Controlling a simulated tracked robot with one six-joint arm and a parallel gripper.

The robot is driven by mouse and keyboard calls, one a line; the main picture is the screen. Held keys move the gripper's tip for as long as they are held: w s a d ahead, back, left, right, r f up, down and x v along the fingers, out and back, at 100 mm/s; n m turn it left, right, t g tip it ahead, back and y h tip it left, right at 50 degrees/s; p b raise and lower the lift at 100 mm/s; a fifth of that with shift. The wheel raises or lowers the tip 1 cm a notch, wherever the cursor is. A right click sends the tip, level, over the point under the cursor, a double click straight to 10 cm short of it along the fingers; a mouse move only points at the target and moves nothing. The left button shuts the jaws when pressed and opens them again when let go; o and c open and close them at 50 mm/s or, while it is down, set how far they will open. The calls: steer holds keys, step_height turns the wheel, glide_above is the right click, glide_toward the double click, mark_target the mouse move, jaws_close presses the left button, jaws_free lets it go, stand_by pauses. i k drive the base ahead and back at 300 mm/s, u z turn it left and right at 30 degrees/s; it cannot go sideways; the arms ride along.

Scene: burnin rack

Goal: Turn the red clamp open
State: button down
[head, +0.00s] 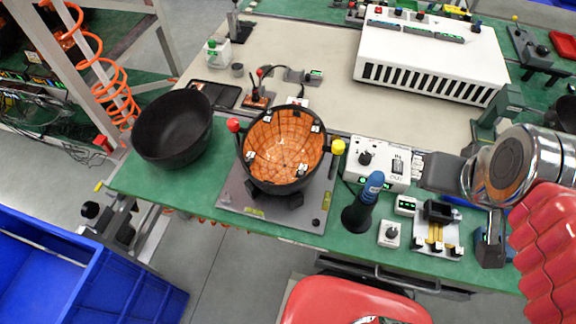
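The red clamp shows as a red ball knob (233,125) at the left rim of a round fixture. The fixture holds a black bowl with an orange, grid-lined inside (284,146) and stands on a grey metal plate (238,190). A yellow knob (338,147) sits at the opposite, right rim. Small pale clips show around the bowl's inner edge. My arm comes in from the right, and my gripper (418,168) seems to be the dark end pointing left, beside a white control box. It is well to the right of the red knob. Its finger opening cannot be made out.
An empty black bowl (173,128) stands left of the fixture. A blue-topped dark handle (371,187) stands upright between the fixture and my arm. The white control box (378,160) is behind it. A white vented unit (432,55) is at the back. A red chair (350,300) is in front.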

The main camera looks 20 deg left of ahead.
mark_target(233, 125)
steer(key=z, duration=0.05)
steer(key=k, duration=2.2)
steer(key=u, duration=0.55)
steer(key=i, duration=1)
steer(key=u, duration=0.05)
